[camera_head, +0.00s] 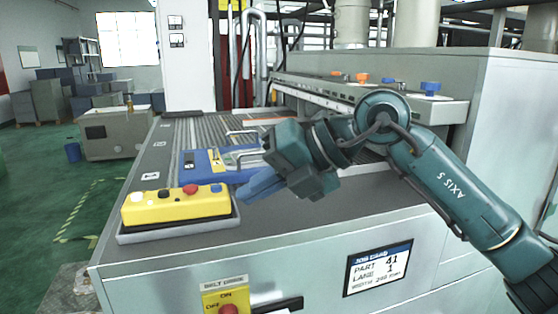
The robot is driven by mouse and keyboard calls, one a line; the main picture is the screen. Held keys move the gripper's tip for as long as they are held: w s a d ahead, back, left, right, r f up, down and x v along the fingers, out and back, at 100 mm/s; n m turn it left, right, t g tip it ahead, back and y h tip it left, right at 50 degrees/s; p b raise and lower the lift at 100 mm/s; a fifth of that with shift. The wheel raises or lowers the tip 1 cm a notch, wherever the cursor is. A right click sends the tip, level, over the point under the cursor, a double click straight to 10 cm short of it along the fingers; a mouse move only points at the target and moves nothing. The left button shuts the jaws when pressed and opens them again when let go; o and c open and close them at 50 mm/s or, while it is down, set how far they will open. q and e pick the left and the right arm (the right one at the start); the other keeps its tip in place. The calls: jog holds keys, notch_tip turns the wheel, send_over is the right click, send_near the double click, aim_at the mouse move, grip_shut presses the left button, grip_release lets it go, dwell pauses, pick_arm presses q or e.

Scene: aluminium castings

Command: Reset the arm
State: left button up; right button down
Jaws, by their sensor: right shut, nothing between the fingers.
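My right arm (445,180) is teal, comes in from the right and bends over the machine's top. My right gripper (256,187) points left, with its blue fingers together and nothing between them. It is in front of a blue plate with a yellow part (208,160), seen just behind and left of it. A yellow button box (170,208) stands in a grey tray left of the fingers, apart from them. My left gripper is not in view.
The grey machine (230,262) has a ribbed belt (200,128) running to the back. Coloured knobs (362,78) line a rail at the back right. A job card (378,268) is on the front panel. Green floor (40,190) lies open at the left.

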jog(key=s+a+f+g+y+p, duration=0.1)
jog(key=s+a+g+y, duration=0.2)
jog(key=s+g+y, duration=0.15)
jog(key=w+d+f+m+t+h+p, duration=0.1)
jog(key=d+f+m+t+h+p, duration=0.1)
jog(key=d+f+m+t, duration=0.6)
jog(key=w+d+f+m+t+h+p, duration=0.15)
jog(key=f+m+t, duration=0.35)
jog(key=m, duration=0.7)
jog(key=w+d+f+m+t+h+p, duration=0.1)
jog(key=d+f+m+t+h, duration=0.1)
jog(key=d+f+m+t, duration=0.55)
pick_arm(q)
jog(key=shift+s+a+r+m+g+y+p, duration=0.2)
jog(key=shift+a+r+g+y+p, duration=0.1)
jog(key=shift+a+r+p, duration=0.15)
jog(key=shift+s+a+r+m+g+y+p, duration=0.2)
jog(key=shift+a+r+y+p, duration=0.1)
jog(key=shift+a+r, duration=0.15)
pick_arm(e)
jog(key=s+d+f+m+g+h, duration=0.1)
jog(key=s+f+m+g+h, duration=0.2)
jog(key=s+f, duration=0.5)
jog(key=s+d+f+m+g+h, duration=0.2)
jog(key=s+f+m+g+h, duration=0.1)
jog(key=s+f, duration=0.4)
notch_tip(320, 180, down, 2)
jog(key=shift+s+d+f+m+g, duration=0.1)
jog(key=shift+s+d+m+g, duration=0.25)
jog(key=shift+m+g, duration=0.7)
